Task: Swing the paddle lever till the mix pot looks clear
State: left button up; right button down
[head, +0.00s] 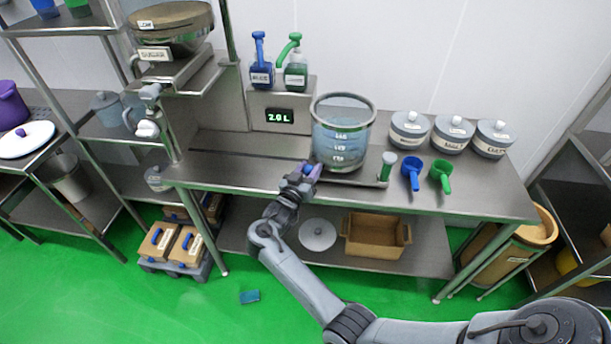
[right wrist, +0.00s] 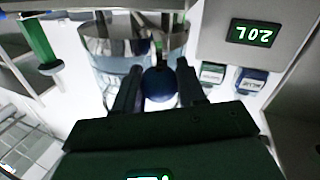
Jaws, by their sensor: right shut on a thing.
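The mix pot (head: 340,152) is a clear, marked vessel on the steel bench; its contents look pale blue and see-through in the head view. It also shows in the right wrist view (right wrist: 112,70). My right gripper (head: 309,172) is at the pot's lower left side. In the right wrist view, my right gripper (right wrist: 158,88) is shut on a dark blue ball knob (right wrist: 159,86), which looks like the paddle lever's end. The rest of the lever is mostly hidden. My left gripper is not in view.
A display (head: 280,115) reading 2.0 L is behind the pot, below blue (head: 261,75) and green (head: 296,74) pump bottles. Lidded canisters (head: 409,130) line the back.

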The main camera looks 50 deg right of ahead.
jog(key=shift+w, duration=0.25)
jog(key=c, duration=0.7)
grip_release()
jog(key=shift+d, duration=0.1)
